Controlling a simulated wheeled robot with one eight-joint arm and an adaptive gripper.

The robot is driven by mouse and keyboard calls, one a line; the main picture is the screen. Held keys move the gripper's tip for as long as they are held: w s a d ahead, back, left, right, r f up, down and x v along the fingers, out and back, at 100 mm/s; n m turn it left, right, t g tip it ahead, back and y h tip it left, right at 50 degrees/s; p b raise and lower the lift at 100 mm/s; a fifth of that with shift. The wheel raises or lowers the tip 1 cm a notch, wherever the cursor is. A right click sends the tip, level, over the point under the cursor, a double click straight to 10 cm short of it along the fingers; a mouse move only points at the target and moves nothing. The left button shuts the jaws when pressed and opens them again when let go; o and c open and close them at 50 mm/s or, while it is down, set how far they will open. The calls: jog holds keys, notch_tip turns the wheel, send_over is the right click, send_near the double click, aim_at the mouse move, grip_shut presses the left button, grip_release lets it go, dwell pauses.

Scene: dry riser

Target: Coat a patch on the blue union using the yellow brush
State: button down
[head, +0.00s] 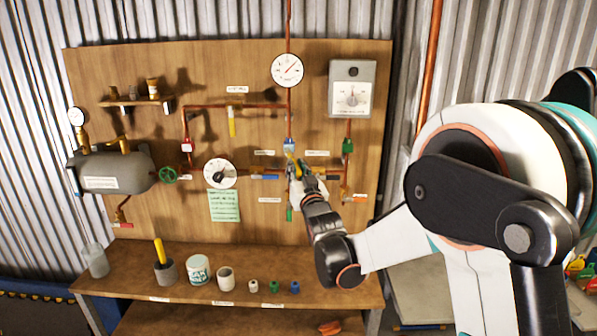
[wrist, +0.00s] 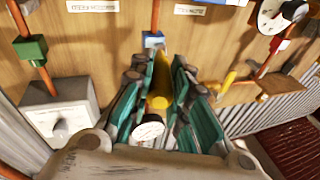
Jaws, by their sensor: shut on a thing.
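The blue union (head: 289,146) sits on the vertical copper pipe below the round gauge, in the middle of the board. It also shows in the wrist view (wrist: 153,40), straight ahead of the fingers. My gripper (head: 298,170) is just below the union, pointing at the board. In the wrist view my gripper (wrist: 165,100) has its green-padded fingers closed around a yellow handle (wrist: 159,88), which I take to be the yellow brush. Its tip points towards the union. I cannot tell whether it touches the union, and the bristles are not clear.
The grey dial box (head: 352,90) and green fitting (head: 347,145) are right of the union. A pot (head: 166,272) with another yellow handle, a white tub (head: 199,270) and several small fittings stand on the bench (head: 230,290). Copper pipes and a dial (head: 219,173) are left of my gripper.

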jog(key=shift+s+a+b, duration=0.1)
jog(key=shift+s+b, duration=0.3)
jog(key=shift+s, duration=2.65)
